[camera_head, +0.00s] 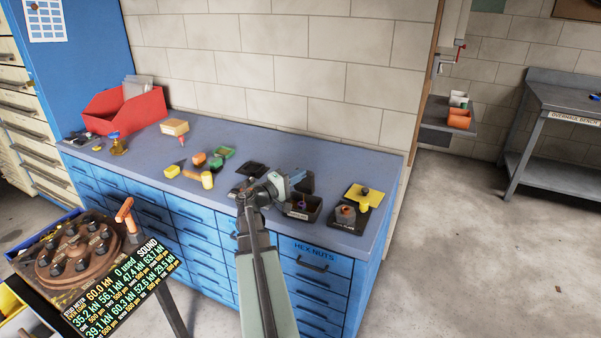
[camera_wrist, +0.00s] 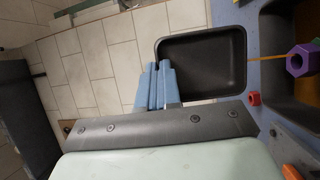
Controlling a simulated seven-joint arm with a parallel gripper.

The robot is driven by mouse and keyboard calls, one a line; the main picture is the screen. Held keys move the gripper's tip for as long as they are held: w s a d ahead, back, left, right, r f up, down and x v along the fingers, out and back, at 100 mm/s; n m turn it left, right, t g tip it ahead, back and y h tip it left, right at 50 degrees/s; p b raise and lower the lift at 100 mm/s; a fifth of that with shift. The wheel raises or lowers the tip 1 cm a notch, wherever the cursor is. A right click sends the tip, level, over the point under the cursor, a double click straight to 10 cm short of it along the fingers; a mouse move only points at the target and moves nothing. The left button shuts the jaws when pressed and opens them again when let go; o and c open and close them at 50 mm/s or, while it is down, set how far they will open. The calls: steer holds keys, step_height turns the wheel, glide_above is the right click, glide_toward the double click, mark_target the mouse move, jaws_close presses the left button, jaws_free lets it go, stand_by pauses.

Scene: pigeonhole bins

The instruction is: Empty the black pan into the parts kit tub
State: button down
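The black pan (camera_wrist: 203,62) shows large in the wrist view, and its visible inside looks empty. My gripper's blue fingers (camera_wrist: 160,87) are close together on the pan's near edge. In the head view my gripper (camera_head: 294,177) holds the dark pan (camera_head: 307,184) tilted above the bench, just over a dark labelled tub (camera_head: 303,216), which seems to be the parts kit tub. A purple hex nut (camera_wrist: 301,60) shows at this tub in the wrist view. A small red nut (camera_wrist: 254,99) lies near its edge. The rest of the tub's contents is hidden.
A black pad (camera_head: 250,169) lies left of my gripper. To the right stand a yellow holder (camera_head: 364,197) and a dark tray (camera_head: 345,215) with a grey part. Loose coloured parts (camera_head: 199,159) and a red bin (camera_head: 126,110) are farther left. A block wall runs behind.

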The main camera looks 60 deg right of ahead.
steer(key=a+m+g+h, duration=0.1)
steer(key=a+f+m+g+h, duration=0.1)
steer(key=a+m+g+h, duration=0.1)
steer(key=shift+w+a+f+h, duration=0.1)
steer(key=shift+f+h, duration=0.2)
steer(key=shift+f, duration=0.1)
stand_by(2.2)
